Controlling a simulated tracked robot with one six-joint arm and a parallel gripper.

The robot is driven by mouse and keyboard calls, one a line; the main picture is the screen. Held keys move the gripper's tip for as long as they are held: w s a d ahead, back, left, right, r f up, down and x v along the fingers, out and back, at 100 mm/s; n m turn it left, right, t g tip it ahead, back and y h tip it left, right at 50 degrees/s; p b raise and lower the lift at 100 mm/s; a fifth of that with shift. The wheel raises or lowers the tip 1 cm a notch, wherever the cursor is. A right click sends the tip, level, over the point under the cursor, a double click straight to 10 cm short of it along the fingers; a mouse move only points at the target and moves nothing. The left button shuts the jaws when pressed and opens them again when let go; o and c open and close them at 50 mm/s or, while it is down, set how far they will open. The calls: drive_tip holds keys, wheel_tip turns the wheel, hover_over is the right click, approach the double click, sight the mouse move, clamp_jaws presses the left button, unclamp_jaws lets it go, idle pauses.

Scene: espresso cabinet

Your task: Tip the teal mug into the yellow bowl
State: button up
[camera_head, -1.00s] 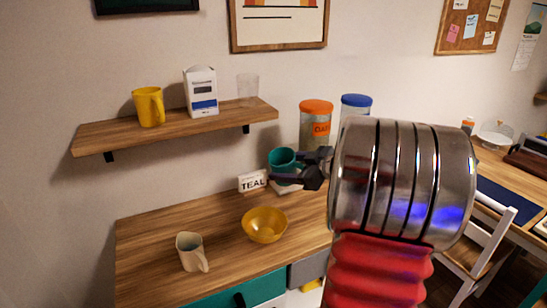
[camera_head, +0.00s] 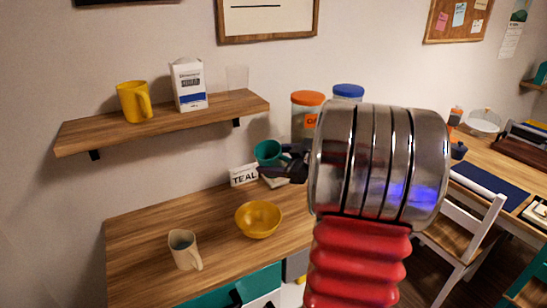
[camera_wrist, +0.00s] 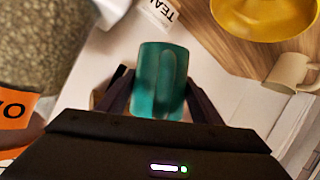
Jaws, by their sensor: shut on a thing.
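The teal mug (camera_head: 267,153) is held by my gripper (camera_head: 290,163), up at the back of the wooden counter near the TEAL sign. In the wrist view the mug (camera_wrist: 155,75) sits between the two dark fingers (camera_wrist: 158,98), which are shut on it. I cannot tell what is inside it. The yellow bowl (camera_head: 258,222) stands upright on the counter, in front of the mug and lower in the picture. It also shows at the top right of the wrist view (camera_wrist: 262,22). The mug is apart from the bowl.
A cream mug (camera_head: 184,251) stands left of the bowl. The TEAL sign (camera_head: 244,175) is behind it. Orange-lidded (camera_head: 306,98) and blue-lidded (camera_head: 348,91) jars stand close to my gripper. A shelf (camera_head: 155,127) holds a yellow mug (camera_head: 134,101), a carton (camera_head: 188,85) and a glass.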

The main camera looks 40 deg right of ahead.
drive_tip(key=shift+d+f+n+h, duration=0.1)
drive_tip(key=shift+f+n+h, duration=0.15)
drive_tip(key=shift+f, duration=0.7)
drive_tip(key=shift+d+f+n+h, duration=0.15)
drive_tip(key=shift+f+n, duration=0.2)
drive_tip(key=shift+f, duration=0.6)
drive_tip(key=shift+a+r, duration=0.1)
drive_tip(key=shift+f+n+t+h, duration=0.45)
drive_tip(key=shift+f+n, duration=0.25)
drive_tip(key=shift+f, duration=0.8)
drive_tip(key=shift+f, duration=0.1)
drive_tip(key=shift+f+n+t+h, duration=0.25)
drive_tip(key=shift+f+n+h, duration=0.2)
drive_tip(key=shift+f+n, duration=0.35)
